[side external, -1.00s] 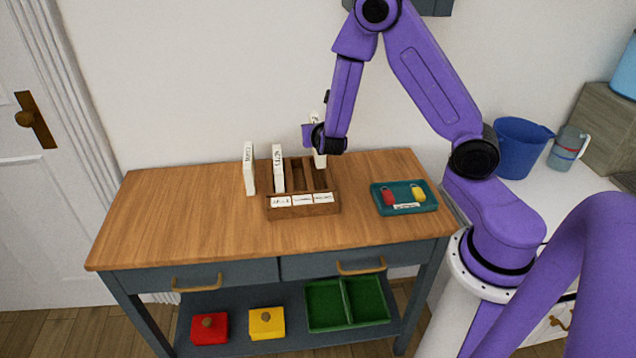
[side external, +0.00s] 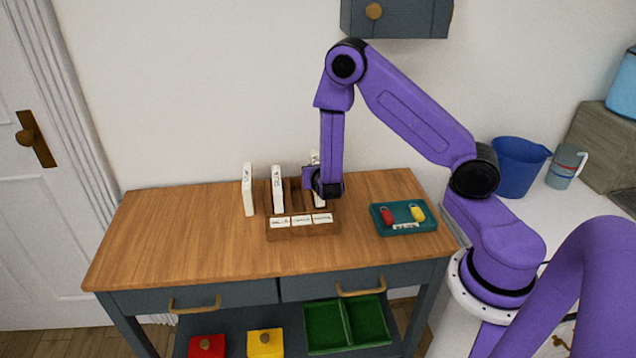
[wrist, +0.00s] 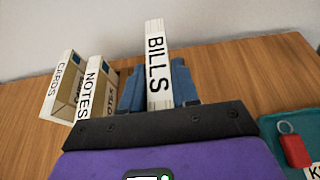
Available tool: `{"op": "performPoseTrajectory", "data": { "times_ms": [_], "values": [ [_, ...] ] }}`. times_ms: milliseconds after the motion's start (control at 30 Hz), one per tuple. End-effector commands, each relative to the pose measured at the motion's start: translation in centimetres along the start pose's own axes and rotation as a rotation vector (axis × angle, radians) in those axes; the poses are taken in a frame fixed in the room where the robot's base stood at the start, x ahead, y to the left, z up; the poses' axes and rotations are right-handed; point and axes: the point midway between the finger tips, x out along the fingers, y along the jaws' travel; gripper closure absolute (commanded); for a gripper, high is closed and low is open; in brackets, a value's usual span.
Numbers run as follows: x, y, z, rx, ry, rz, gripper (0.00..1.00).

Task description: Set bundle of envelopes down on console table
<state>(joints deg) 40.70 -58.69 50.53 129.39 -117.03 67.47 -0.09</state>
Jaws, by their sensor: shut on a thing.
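A white bundle labelled BILLS (wrist: 157,62) stands upright between the blue fingers of my gripper (wrist: 158,92), which is shut on it. In the side view my gripper (side external: 318,188) is at the right compartment of the wooden rack (side external: 300,234) on the console table (side external: 180,232). The bundle's lower end (side external: 319,199) is at that compartment; whether it touches the bottom is hidden. A NOTES bundle (side external: 278,190) stands in the rack's left compartment. A CARDS bundle (side external: 248,190) stands on the tabletop left of the rack.
A teal tray (side external: 385,230) with a red and a yellow key tag lies right of the rack. The tabletop's left side is clear. The lower shelf holds red (side external: 206,348) and yellow (side external: 265,345) lidded boxes and a green divided tray (side external: 346,326). A wall cabinet (side external: 400,16) hangs above.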

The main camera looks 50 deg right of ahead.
Motion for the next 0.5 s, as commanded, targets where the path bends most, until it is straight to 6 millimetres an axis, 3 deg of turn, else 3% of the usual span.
{"op": "performPoseTrajectory", "data": {
  "times_ms": [300, 500],
  "values": [
    [1.2, -0.1, -2.9, -0.001, 0.000, -0.002, 1.00],
    [1.5, -0.1, -3.5, 0.001, -0.001, -0.001, 1.00]
  ]
}}
